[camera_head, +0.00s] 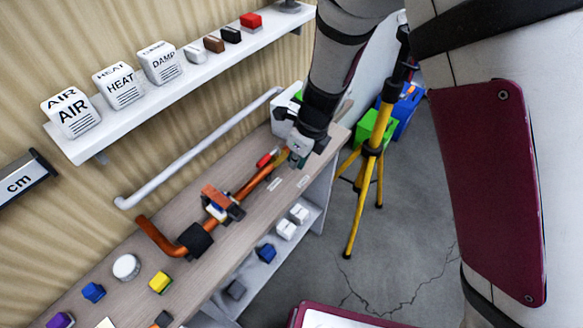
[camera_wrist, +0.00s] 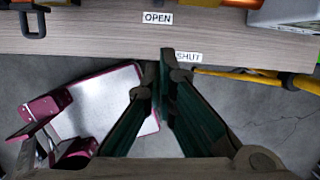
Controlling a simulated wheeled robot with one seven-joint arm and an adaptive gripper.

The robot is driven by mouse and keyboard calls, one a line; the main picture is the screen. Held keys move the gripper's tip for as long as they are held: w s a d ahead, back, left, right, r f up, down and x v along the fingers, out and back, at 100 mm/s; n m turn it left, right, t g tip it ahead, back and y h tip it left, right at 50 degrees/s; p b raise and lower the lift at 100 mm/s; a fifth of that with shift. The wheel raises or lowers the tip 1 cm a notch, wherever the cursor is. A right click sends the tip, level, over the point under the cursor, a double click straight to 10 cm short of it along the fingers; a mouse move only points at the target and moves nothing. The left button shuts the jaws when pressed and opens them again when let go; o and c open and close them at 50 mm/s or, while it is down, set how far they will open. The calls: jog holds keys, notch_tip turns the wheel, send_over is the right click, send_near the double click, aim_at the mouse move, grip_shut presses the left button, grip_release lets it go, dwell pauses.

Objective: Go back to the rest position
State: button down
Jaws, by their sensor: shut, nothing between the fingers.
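My gripper (camera_wrist: 163,72) is shut and empty in the wrist view, its two dark green fingers meeting at the tips near the bench edge. In the head view my gripper (camera_head: 300,153) hangs at the end of my arm over the far end of the wooden bench (camera_head: 178,215). It is close to the end of a copper-coloured pipe (camera_head: 256,183) and partly hides what lies behind it. An "OPEN" label (camera_wrist: 157,18) and a "SHUT" label (camera_wrist: 188,56) show on the bench.
A yellow tripod (camera_head: 370,150) stands beside the bench, near green (camera_head: 375,127) and blue boxes. A wall shelf (camera_head: 190,78) holds AIR, HEAT and DAMP blocks. A white rail (camera_head: 195,150) runs along the wall. Several small blocks lie on the bench. The floor (camera_head: 400,240) right of the bench is open.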

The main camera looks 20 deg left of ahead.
jog(key=s+d+r+n+t+y, duration=0.1)
jog(key=d+r+n, duration=0.45)
jog(key=r, duration=0.45)
jog(key=s+d+r+n, duration=0.2)
jog(key=d+r+n, duration=0.2)
jog(key=d+r, duration=0.45)
jog(key=s+d+r+n+t+h, duration=0.1)
jog(key=s+d+r+n+h, duration=0.1)
jog(key=s+d+r+n, duration=0.3)
jog(key=s+d+r+n+t+h+b, duration=0.1)
jog(key=s+d+r+n+t, duration=0.1)
jog(key=s+d+r+n, duration=0.2)
jog(key=s+d+n, duration=0.3)
jog(key=s+d, duration=0.1)
jog(key=d, duration=0.3)
jog(key=shift+s+d+r+t+h, duration=0.25)
jog(key=shift+r+t+h, duration=0.05)
jog(key=shift+r+h, duration=0.1)
